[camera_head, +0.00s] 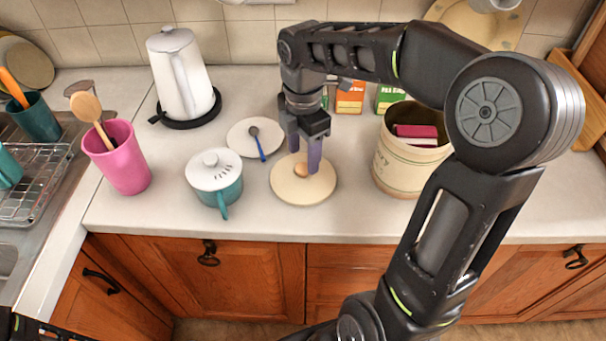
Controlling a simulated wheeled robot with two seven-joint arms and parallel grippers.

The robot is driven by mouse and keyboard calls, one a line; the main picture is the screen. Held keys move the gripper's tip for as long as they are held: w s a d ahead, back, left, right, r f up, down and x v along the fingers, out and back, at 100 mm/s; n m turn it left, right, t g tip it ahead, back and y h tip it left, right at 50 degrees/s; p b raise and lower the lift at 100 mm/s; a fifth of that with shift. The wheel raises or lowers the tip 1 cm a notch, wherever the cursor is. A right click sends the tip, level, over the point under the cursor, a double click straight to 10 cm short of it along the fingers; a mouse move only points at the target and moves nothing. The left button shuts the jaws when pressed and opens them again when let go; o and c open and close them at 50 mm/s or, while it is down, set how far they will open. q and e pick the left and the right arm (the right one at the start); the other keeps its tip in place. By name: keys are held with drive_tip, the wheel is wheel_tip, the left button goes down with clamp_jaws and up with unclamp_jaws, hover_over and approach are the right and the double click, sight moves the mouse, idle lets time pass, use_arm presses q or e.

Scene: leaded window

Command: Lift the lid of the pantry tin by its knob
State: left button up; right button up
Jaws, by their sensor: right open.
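The pantry tin (393,172) is a cream canister standing uncovered on the counter at the right, with a dark red packet and other packets inside. Its round cream lid (304,190) lies flat on the counter to the left of the tin. The lid's small wooden knob (301,170) stands up near its middle. My right gripper (304,160) points down over the lid, open, with its purple-grey fingers around or just above the knob. I cannot tell whether they touch it. My left gripper is not in view.
A teal pot with a white lid (214,172), a white plate (240,141) with a blue-handled spoon, and a white kettle (181,70) stand left of the lid. A pink utensil cup (122,165) is farther left. Small boxes (350,98) stand behind. The counter in front is clear.

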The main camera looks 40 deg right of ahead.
sight(303, 166)
wheel_tip(303, 166, down, 3)
drive_tip(key=shift+f, duration=0.2)
drive_tip(key=shift+c, duration=0.5)
clamp_jaws()
idle(0.4)
